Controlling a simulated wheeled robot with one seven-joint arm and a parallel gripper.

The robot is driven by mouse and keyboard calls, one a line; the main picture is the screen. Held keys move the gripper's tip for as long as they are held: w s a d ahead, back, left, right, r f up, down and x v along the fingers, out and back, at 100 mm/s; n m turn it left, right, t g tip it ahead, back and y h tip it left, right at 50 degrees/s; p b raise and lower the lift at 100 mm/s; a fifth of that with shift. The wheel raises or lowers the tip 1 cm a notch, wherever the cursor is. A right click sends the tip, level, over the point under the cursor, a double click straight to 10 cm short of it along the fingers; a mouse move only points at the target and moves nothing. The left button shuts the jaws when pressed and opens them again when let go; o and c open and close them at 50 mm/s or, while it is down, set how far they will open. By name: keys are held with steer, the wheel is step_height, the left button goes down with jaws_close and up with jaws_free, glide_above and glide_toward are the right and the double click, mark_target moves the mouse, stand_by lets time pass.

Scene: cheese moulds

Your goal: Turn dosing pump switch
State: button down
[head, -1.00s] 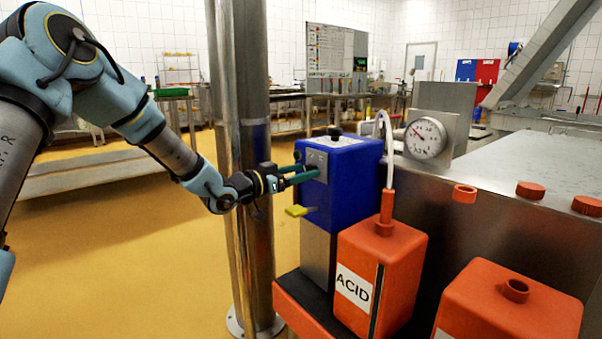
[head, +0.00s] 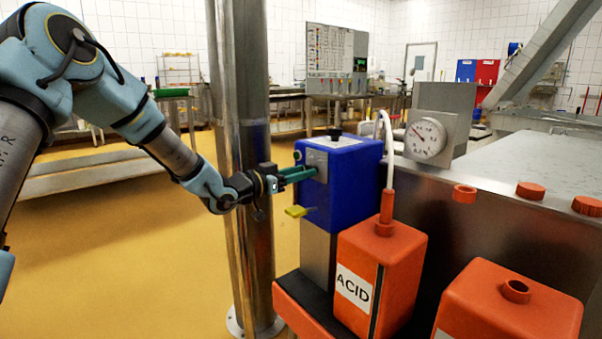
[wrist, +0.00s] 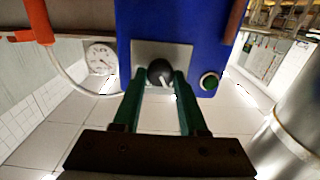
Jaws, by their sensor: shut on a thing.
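The dosing pump (head: 345,185) is a blue box on a grey metal stand. It also shows in the wrist view (wrist: 210,30). On its face is a grey plate (wrist: 183,52) carrying the switch (wrist: 160,71), a round black knob with a pale pointer mark. My gripper (head: 312,173) reaches the face of the pump from the left. In the wrist view, its green fingers (wrist: 160,78) sit on both sides of the knob and are shut on it. The head view hides the knob behind the fingers.
A green button (wrist: 209,81) sits beside the plate. A yellow piece (head: 296,211) juts out below the gripper. An orange ACID container (head: 400,260) with a white hose stands close by. A steel column (head: 243,130) stands just behind my wrist. A gauge (head: 426,137) is to the right.

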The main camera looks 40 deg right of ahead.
steer(key=shift+f+m+b, duration=0.1)
steer(key=shift+m+b, duration=0.3)
steer(key=shift+b, duration=0.1)
steer(key=shift+s+m+b, duration=0.15)
steer(key=shift+m+b, duration=5.45)
steer(key=shift+b, duration=0.3)
steer(key=shift+c, duration=2.3)
jaws_free()
steer(key=shift+a, duration=0.1)
